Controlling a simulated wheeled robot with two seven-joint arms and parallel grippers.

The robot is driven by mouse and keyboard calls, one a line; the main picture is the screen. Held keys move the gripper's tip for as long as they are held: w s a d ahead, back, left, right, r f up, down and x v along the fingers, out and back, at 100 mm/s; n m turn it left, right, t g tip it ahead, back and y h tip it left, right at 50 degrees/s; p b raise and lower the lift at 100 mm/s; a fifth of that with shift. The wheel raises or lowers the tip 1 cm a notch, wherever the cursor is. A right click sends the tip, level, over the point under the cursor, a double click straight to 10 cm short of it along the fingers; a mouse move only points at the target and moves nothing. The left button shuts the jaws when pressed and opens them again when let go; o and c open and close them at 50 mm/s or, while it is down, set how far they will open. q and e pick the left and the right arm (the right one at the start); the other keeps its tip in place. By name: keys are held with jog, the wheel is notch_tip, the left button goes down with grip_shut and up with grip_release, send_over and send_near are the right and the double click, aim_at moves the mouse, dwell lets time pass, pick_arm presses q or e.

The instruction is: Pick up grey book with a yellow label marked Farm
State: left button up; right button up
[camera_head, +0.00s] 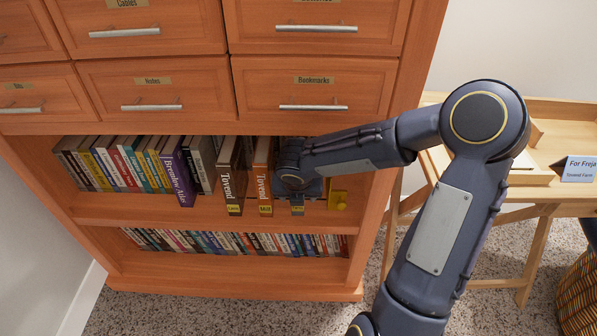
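My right arm reaches in from the lower right of the head view, and its gripper (297,188) is at the upper shelf. Its fingers are not clearly visible, so I cannot tell whether they are open or shut. A blue-grey book (297,209) with a small yellow label at its foot shows just below the gripper, mostly hidden by it. I cannot tell whether they touch. To its left stand an orange Tovend book (263,178) and a brown Tovend book (229,172), each with a yellow label. The label words are too small to read surely. My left gripper is not in view.
The wooden bookcase (90,212) has drawers above the shelf. A purple book (178,178) leans among several others at left. A lower shelf holds more books (235,243). A wooden desk (545,195) stands at right.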

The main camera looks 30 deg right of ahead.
jog(key=shift+f, duration=0.25)
grip_shut()
dwell(0.5)
